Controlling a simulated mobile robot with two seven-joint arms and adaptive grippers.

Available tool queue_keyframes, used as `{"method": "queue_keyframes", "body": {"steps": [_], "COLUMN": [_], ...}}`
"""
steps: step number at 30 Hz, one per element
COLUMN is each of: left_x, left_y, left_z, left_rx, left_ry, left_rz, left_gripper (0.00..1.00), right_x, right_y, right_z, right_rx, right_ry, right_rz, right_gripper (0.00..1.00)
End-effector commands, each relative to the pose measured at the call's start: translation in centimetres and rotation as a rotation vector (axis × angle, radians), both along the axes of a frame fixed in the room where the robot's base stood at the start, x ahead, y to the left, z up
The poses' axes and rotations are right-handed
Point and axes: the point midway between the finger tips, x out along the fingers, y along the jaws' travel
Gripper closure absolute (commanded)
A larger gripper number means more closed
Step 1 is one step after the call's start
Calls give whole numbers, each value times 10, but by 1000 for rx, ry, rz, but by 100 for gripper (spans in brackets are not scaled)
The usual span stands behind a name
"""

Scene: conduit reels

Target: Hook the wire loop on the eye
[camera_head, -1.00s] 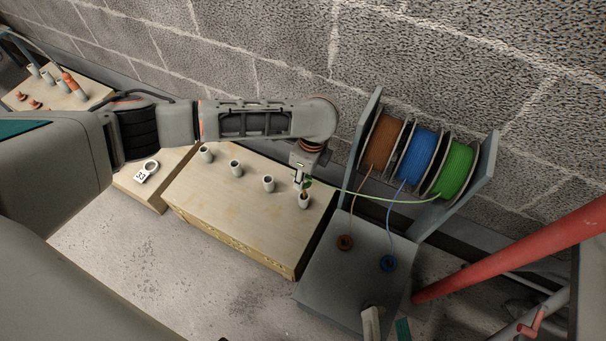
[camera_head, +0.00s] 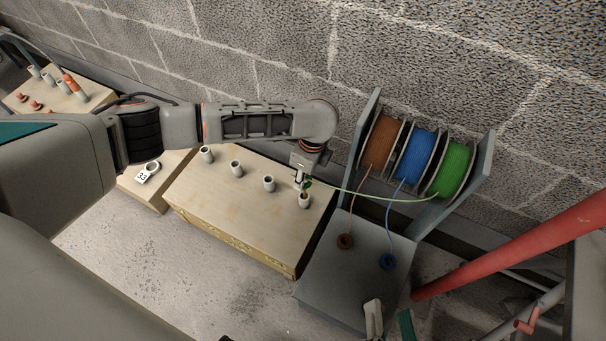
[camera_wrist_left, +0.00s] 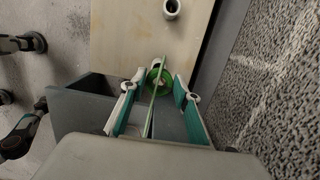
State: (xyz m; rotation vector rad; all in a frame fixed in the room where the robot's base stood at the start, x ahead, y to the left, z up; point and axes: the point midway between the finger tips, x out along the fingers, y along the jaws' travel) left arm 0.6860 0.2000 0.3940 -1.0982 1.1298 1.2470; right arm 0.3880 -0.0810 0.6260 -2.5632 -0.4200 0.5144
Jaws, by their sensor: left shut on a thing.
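My left gripper (camera_head: 301,182) is shut on the end of the green wire (camera_head: 375,195), low over the front-right pale tube (camera_head: 304,201) on the wooden block. In the left wrist view a green loop (camera_wrist_left: 159,77) lies at the fingertips, with the wire running back between the fingers. It overlaps a pale tube end there; I cannot tell whether it touches it or sits around it. No separate eye can be made out. The green wire leads to the green reel (camera_head: 453,169). My right gripper (camera_head: 390,321) is open and empty at the bottom edge, partly cut off.
The wooden block (camera_head: 235,205) carries several upright tubes. A red pole (camera_head: 510,245) crosses at right. A block wall stands behind.

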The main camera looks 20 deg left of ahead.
Motion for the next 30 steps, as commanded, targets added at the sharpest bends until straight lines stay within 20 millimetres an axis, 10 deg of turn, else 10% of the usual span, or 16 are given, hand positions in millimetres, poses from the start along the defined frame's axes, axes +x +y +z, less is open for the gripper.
{"method": "queue_keyframes", "body": {"steps": [30], "left_x": [0], "left_y": [0], "left_z": [-15], "left_rx": [0], "left_ry": [1], "left_rz": [0], "left_gripper": [87], "right_x": [-3], "right_y": [0], "right_z": [-7], "right_rx": [0], "right_ry": [15], "right_rz": [0], "right_gripper": [60]}}
